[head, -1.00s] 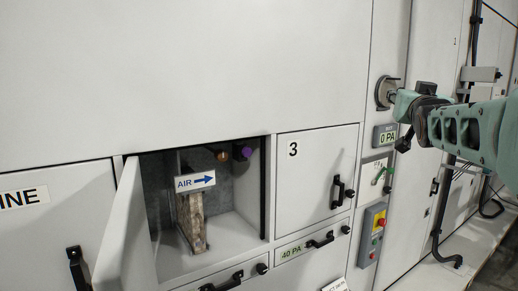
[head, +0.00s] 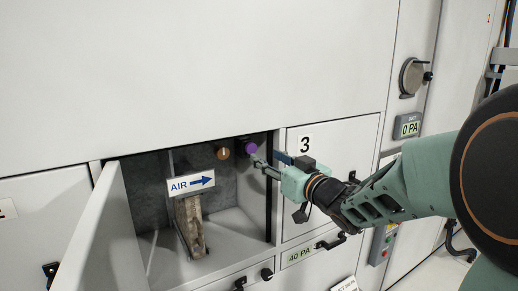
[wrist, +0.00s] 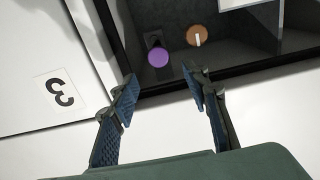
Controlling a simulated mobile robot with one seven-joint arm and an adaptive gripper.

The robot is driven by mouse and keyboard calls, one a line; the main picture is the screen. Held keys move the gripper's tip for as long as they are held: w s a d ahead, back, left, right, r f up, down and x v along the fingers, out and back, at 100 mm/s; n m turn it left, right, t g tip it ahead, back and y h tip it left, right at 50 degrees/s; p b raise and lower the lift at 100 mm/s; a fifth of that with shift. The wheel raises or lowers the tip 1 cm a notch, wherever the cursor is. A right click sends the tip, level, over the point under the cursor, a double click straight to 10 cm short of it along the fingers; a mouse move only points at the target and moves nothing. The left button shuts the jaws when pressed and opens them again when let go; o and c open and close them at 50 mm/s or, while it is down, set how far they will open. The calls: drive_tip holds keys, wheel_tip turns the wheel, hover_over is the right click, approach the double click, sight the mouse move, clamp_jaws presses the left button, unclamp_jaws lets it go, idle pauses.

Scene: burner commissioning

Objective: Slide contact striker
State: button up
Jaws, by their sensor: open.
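A purple round knob (head: 250,146) sits at the upper right inside the open compartment. In the wrist view the purple knob (wrist: 158,57) stands by a small dark mount. A copper-coloured disc (head: 223,153) is to its left; in the wrist view this disc (wrist: 197,36) bears a pale slot-like mark. No label shows which part is the contact striker. My gripper (head: 266,159) is at the compartment's right edge, just right of the purple knob. In the wrist view my gripper (wrist: 162,84) is open and empty, and the purple knob appears beyond the gap between its fingers.
The open door (head: 102,235) stands out at the compartment's left. An AIR arrow sign (head: 191,184) and a rough tan block (head: 190,228) are inside. The closed panel marked 3 (head: 335,150) lies behind my arm.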

sight(252, 148)
drive_tip(key=p+x, duration=0.1)
drive_tip(key=x, duration=0.6)
drive_tip(key=shift+w+a, duration=0.2)
drive_tip(key=shift+w, duration=0.15)
clamp_jaws()
